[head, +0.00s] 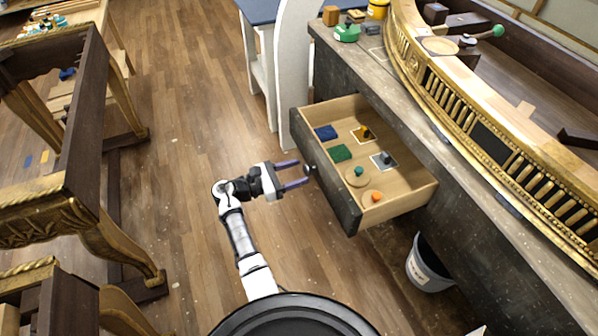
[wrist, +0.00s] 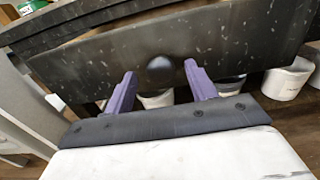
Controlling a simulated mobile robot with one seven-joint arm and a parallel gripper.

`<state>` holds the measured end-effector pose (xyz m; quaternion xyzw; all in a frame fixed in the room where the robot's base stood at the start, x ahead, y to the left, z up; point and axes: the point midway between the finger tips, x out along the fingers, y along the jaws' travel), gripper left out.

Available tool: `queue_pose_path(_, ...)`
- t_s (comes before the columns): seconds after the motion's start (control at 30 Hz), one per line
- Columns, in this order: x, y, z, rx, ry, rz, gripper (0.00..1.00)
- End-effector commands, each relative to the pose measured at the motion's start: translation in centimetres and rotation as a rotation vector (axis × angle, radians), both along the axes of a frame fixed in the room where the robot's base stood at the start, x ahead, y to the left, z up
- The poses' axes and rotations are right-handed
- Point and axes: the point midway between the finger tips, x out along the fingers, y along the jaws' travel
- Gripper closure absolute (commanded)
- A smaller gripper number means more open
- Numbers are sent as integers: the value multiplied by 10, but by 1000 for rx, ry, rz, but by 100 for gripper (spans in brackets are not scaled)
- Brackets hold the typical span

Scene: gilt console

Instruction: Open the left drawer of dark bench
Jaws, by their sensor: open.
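The dark bench (head: 455,185) stands on the right with its left drawer (head: 400,205) pulled well out. The drawer's pale wooden inside shows, with small coloured items lying in it. Its dark front faces my gripper and carries a round dark knob (wrist: 160,71), which also shows in the head view (head: 309,169). My gripper (head: 298,173) is open, with its two purple fingers pointing at the drawer front. In the wrist view the fingers (wrist: 160,86) stand one on each side of the knob, apart from it.
A gilt curved piece (head: 450,95) lies on the bench top. A grey bucket (head: 428,265) stands on the floor below the drawer. Gilt-legged dark furniture (head: 85,130) stands at the left. The wooden floor (head: 185,130) between is clear.

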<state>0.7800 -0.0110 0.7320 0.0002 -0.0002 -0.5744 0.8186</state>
Motion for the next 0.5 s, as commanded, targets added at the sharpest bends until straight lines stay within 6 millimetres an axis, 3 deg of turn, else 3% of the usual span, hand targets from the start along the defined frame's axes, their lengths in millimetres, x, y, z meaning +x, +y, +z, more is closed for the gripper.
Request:
queue_pose_path(0.3, -24, 69, -3, 1, -2, 5, 44)
queue_pose_path(0.5, -36, 101, -2, 0, 0, 3, 44)
